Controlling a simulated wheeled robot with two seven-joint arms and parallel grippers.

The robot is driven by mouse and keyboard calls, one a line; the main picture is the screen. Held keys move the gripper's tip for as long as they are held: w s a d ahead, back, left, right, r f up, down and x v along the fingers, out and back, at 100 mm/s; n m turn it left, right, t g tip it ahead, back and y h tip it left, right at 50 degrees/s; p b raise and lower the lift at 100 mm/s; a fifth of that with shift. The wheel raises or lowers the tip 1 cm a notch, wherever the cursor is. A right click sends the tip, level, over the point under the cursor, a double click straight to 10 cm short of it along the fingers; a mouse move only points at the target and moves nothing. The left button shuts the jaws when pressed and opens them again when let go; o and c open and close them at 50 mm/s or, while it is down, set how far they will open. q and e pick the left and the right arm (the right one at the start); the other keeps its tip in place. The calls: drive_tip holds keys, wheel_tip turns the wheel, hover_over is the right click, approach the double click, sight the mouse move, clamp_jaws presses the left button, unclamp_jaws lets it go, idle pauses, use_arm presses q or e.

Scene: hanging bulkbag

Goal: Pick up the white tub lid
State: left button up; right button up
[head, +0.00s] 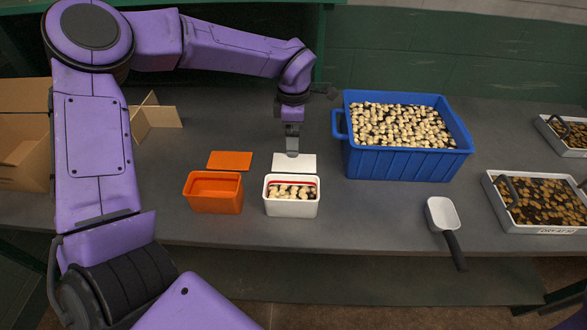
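The white tub lid (305,163) lies on the grey table, just behind the white tub (291,207). The white tub is open and holds pale and dark pieces, with a red line inside its rim. My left gripper (292,153) points down at the lid's back-left part, and its fingertips overlap the lid in the head view. I cannot tell whether the fingertips touch the lid or whether the fingers are apart. My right gripper is not in view.
An orange tub (213,203) and its orange lid (230,161) are to the left. A blue crate (400,165) of pale pieces stands right. A scoop (443,214) and white trays (535,229) are farther right. Cardboard (22,150) is at the far left.

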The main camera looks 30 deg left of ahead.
sight(294, 163)
use_arm(q)
wheel_tip(294, 163, down, 8)
drive_tip(key=shift+d+p, duration=0.15)
drive_tip(key=shift+p, duration=0.85)
drive_tip(key=shift+f, duration=0.35)
drive_tip(key=c, duration=1)
drive_tip(key=shift+o, duration=0.2)
drive_tip(key=shift+r, duration=0.15)
